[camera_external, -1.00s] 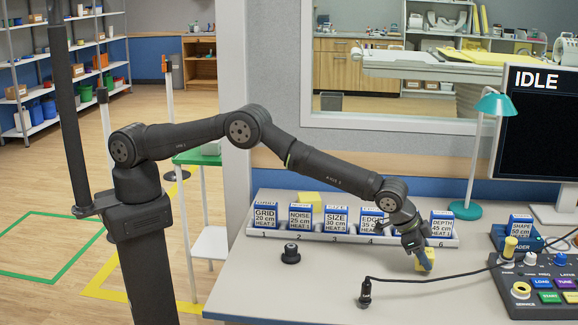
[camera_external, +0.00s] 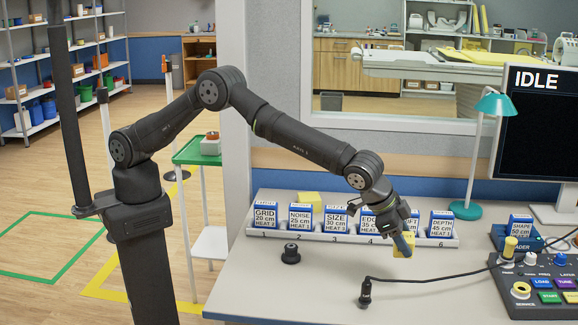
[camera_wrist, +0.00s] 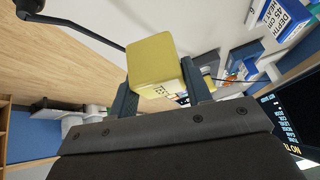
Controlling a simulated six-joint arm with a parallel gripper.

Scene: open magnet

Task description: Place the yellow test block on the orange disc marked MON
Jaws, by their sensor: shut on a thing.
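My gripper (camera_external: 404,242) is shut on the yellow test block (camera_external: 400,248) and holds it above the grey table, in front of the right part of the card rack. A finger partly covers the block in the external view. In the wrist view the yellow block (camera_wrist: 152,60) sits between the two fingers of my gripper (camera_wrist: 160,88), with some lettering on its side. I cannot make out an orange disc marked MON in either view.
A rack (camera_external: 340,238) of blue-and-white cards lies along the back, with another yellow block (camera_external: 312,198) behind it. A black knob (camera_external: 290,254) and a cable plug (camera_external: 365,293) stand on the table. A control panel (camera_external: 545,285) and teal lamp (camera_external: 466,209) are at right.

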